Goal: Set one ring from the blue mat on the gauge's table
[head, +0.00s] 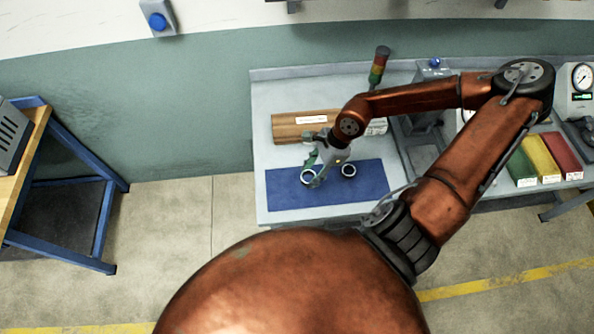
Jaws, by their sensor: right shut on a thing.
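The blue mat (278,197) lies on the left part of the grey bench. A metal ring (303,182) is at its left, and my right gripper (316,178) is shut on this ring, at or just above the mat. I cannot tell whether the ring touches the mat. A second ring (348,176) lies on the mat to the right, apart from the gripper. A gauge with a round dial (582,77) stands at the far right edge; its table is not clear to me. My left gripper is out of view.
A brown box (290,127) with a white label sits behind the mat. Green (521,168), yellow (540,158) and red (561,153) bins stand at the right. My right arm hides the bench's middle. A signal lamp (379,66) stands at the back.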

